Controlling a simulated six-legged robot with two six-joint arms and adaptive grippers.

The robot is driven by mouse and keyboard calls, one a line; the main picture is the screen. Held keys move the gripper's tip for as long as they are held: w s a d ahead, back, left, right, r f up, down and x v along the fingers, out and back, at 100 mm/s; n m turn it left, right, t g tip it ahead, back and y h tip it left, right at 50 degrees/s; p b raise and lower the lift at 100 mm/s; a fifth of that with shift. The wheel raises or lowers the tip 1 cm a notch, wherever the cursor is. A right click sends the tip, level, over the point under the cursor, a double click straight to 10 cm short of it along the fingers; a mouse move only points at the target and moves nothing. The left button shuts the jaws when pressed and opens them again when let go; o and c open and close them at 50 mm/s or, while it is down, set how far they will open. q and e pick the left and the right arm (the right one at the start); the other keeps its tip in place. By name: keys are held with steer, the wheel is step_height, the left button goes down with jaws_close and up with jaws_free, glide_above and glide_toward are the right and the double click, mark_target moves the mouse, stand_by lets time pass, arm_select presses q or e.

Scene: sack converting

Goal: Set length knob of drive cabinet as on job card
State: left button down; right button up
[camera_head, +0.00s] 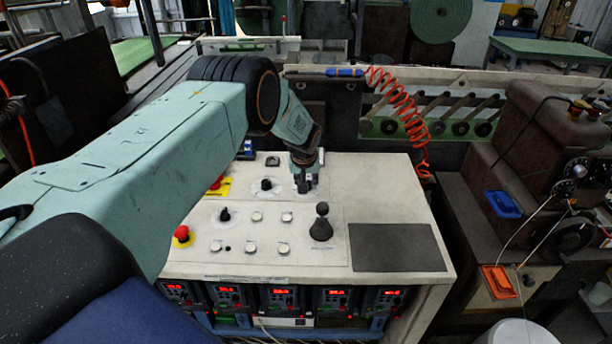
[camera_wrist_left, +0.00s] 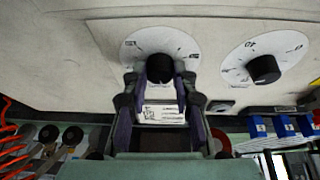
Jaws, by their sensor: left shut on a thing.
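My left gripper (camera_head: 305,186) reaches down from above onto the upper row of the drive cabinet's pale top (camera_head: 375,185). In the left wrist view my left gripper (camera_wrist_left: 157,84) is shut on a black round knob (camera_wrist_left: 160,66), one finger on each side. A white dial with a printed scale surrounds this knob; its figures are too small to read. A second black knob (camera_wrist_left: 264,69) stands on its own white dial, marked 40 among other figures; it also shows in the head view (camera_head: 266,185). I cannot make out a job card. My right gripper is out of view.
A red emergency button (camera_head: 182,233), a small selector (camera_head: 225,214), white push buttons (camera_head: 252,247) and a black joystick (camera_head: 321,224) sit nearer the front. A dark flat panel (camera_head: 397,248) lies right. Red displays (camera_head: 281,292) line the front. A coiled orange hose (camera_head: 405,110) hangs behind.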

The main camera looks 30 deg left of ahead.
arm_select(q)
steer(key=shift+w+r+n+y, duration=0.2)
steer(key=shift+n+y, duration=0.1)
steer(key=shift+n, duration=0.6)
steer(key=shift+w+f+n+g+b, duration=0.15)
steer(key=shift+n+g+b, duration=0.15)
steer(key=shift+n+b, duration=0.45)
steer(key=n+g+y+b, duration=0.1)
steer(key=n+b, duration=0.2)
steer(key=b, duration=0.2)
steer(key=n+g+b, duration=0.1)
steer(key=n+b, duration=0.3)
steer(key=b, duration=0.2)
steer(key=shift+d+n+y+b, duration=0.1)
steer(key=shift+n+y+b, duration=0.2)
steer(key=shift+y, duration=0.1)
steer(key=n+g+b, duration=0.1)
steer(key=b, duration=0.2)
steer(key=shift+n, duration=0.25)
steer(key=shift+w+r, duration=0.1)
steer(key=shift+r, duration=0.1)
steer(key=c, duration=1.4)
jaws_free()
steer(key=shift+c, duration=0.2)
steer(key=o, duration=0.4)
steer(key=shift+f, duration=0.1)
